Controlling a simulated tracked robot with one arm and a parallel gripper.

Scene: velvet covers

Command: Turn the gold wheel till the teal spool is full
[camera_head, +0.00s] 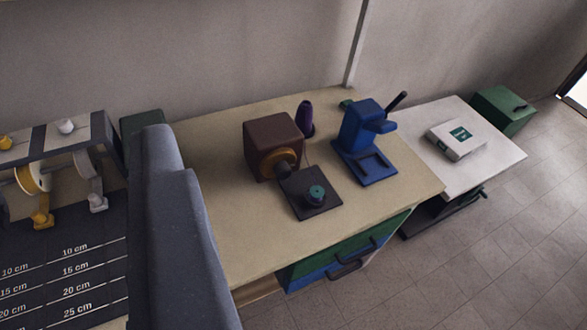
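The gold wheel (275,160) is on the front of a brown box-shaped winder (271,133) on the beige table. A dark round hub sits at its middle. The small teal spool (316,192) stands upright on a dark square plate (303,205) in front of the winder. How much thread is on it is too small to tell. A purple cone (306,115) stands behind, just right of the winder. I cannot make out my gripper's fingers in this view, and nothing touches the wheel or the spool.
A blue press (364,135) with a dark lever stands right of the winder on the beige table (240,235). A tall blue-grey shape (170,220) blocks the near left. Left is a ribbon rack (50,135) above a measuring mat (65,280). A white table (490,155) stands right.

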